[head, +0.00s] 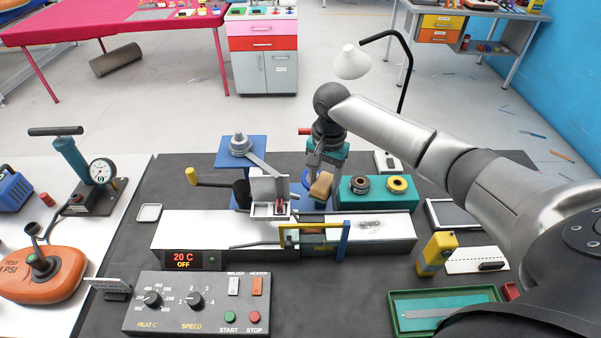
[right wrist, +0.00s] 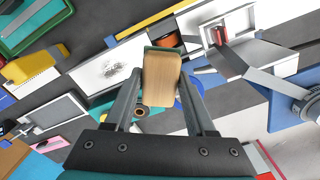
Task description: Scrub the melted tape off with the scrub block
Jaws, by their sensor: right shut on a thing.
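My right gripper (head: 318,178) reaches in from the right and hangs above the back edge of the white bench strip (head: 400,233). It is shut on the scrub block (head: 321,187), a wooden block that also shows between the fingers in the right wrist view (right wrist: 160,82), with a green edge at its far end. A grey smear (head: 370,224), seemingly the melted tape, lies on the right part of the strip. My left gripper is not in view.
A welding machine with a grey nozzle housing (head: 269,192) stands left of the gripper. A yellow and blue frame (head: 315,228) crosses the strip. A teal box with tape rolls (head: 377,204) stands behind the smear. The display (head: 190,260) reads 20 C OFF.

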